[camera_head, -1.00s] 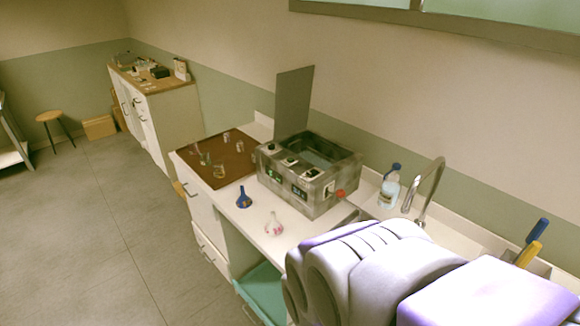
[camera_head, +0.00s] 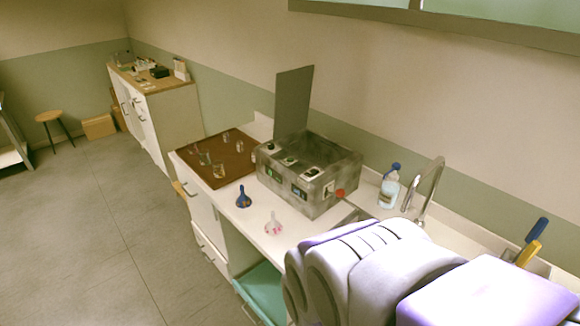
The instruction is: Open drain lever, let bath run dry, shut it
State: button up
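The bath (camera_head: 325,196) is a mottled grey metal box on the white counter, with dark switches on top and small green displays on its front. A flat grey panel (camera_head: 293,100) stands upright behind it. A red knob (camera_head: 340,193) sticks out low at the bath's right front corner and looks like the drain lever; its setting is too small to tell. The inside of the bath looks mottled grey, and I cannot make out a water surface. My arm's white and lilac links fill the lower right. My gripper is not in view.
A brown tray (camera_head: 182,157) with several small glass vessels lies left of the bath. A blue funnel (camera_head: 243,197) and a pink-tinted flask (camera_head: 273,226) stand in front. A blue-capped bottle (camera_head: 389,188) and a curved tap (camera_head: 432,190) are at right.

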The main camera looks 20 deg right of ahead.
aim_at(340, 193)
jog(key=k+z, duration=0.15)
jog(key=z, duration=0.2)
jog(key=k+z, duration=0.3)
jog(key=i+z, duration=0.2)
jog(key=i+j, duration=0.05)
